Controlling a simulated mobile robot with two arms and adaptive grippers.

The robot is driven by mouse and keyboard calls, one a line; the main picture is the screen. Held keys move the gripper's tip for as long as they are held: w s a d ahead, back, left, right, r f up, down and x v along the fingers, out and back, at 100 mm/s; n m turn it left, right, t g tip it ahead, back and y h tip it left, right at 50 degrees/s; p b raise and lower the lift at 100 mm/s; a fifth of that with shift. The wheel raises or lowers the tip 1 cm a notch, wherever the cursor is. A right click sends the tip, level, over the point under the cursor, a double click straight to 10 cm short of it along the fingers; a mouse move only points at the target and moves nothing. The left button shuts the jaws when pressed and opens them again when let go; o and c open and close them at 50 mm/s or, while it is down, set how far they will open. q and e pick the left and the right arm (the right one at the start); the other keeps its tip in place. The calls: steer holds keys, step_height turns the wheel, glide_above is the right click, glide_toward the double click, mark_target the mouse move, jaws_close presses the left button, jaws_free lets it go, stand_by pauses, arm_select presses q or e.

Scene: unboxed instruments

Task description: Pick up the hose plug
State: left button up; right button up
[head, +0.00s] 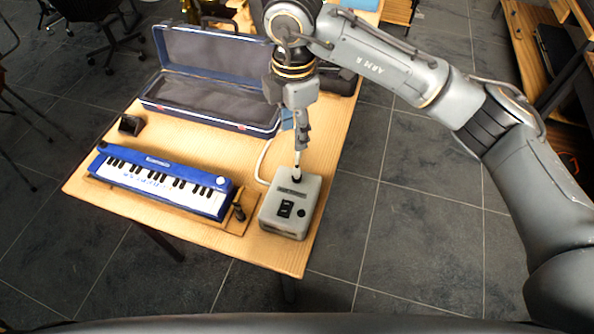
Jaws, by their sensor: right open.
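A slim white piece with a dark collar, which looks like the hose plug (298,162), stands upright at the back of the top of a grey box (286,212). A thin white hose (262,160) curves on the table just left of it. My right gripper (301,143) points down directly above the plug, with its fingertips at or very near the plug's upper end. It is open. The gap between fingers and plug is too small to make out. My left gripper is not in view.
A blue keyboard instrument (165,181) lies on the wooden table (270,250) left of the grey box. An open blue case (210,95) lies behind it. A small black block (131,125) stands at the left. The table's right edge is close to the box.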

mark_target(297, 167)
step_height(297, 167, down, 8)
steer(key=shift+d+f+p, duration=0.1)
steer(key=shift+f+p, duration=0.1)
steer(key=shift+p, duration=0.45)
steer(key=f, duration=0.2)
steer(key=f+p, duration=0.1)
steer(key=f, duration=0.1)
steer(key=shift+s+d+f+p, duration=0.1)
steer(key=shift+d+p, duration=0.1)
steer(key=shift+p, duration=0.1)
steer(key=shift+f, duration=0.5)
jaws_close()
